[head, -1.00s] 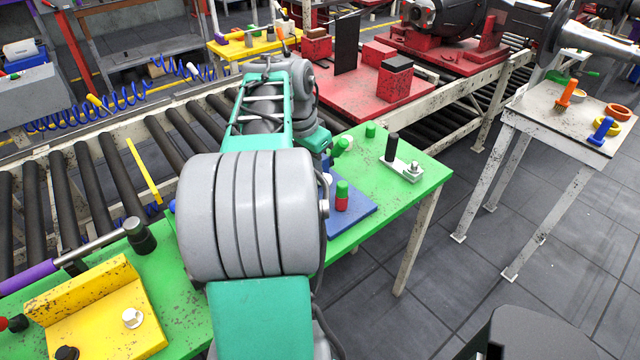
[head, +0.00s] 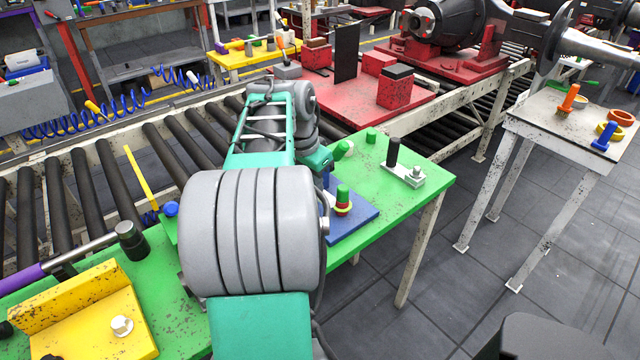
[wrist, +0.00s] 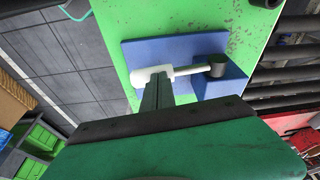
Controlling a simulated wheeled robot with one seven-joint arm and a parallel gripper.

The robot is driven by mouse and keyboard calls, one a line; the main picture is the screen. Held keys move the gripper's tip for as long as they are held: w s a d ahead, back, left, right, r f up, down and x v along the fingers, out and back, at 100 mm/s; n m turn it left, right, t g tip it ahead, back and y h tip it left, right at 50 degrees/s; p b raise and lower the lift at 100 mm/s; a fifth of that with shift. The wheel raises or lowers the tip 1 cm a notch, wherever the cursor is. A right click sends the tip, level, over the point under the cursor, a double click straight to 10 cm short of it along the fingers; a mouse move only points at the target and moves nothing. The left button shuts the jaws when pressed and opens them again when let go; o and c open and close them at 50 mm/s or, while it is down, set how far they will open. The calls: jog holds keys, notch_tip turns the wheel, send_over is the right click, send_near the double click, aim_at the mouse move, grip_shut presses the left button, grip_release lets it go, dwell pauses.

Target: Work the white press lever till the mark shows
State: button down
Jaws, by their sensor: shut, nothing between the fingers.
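The white press lever (wrist: 186,71) lies across a blue base plate (wrist: 132,58) in the wrist view. Its thin rod runs right to a dark round cylinder (wrist: 217,67) on a raised blue block; its thick white end is at left. My gripper (wrist: 157,80) is shut and empty, its fingertips at the lever's thick end; I cannot tell if they touch it. In the head view the blue plate (head: 362,217) carries a green-capped post (head: 343,196) with red and yellow bands below the cap. There my arm hides the gripper and most of the lever.
The green table (head: 428,182) also carries a white plate with a black post (head: 393,152) and a yellow fixture (head: 85,318). A roller conveyor (head: 95,195) runs behind. A small side table (head: 535,110) stands at right, with open floor between.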

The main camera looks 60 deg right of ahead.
jog(key=a, duration=0.1)
jog(key=w+a+r, duration=0.1)
jog(key=shift+a, duration=0.35)
jog(key=shift+r, duration=0.15)
jog(key=p+v, duration=0.1)
jog(key=v, duration=0.6)
jog(key=shift+a+r, duration=0.15)
jog(key=shift+r, duration=0.1)
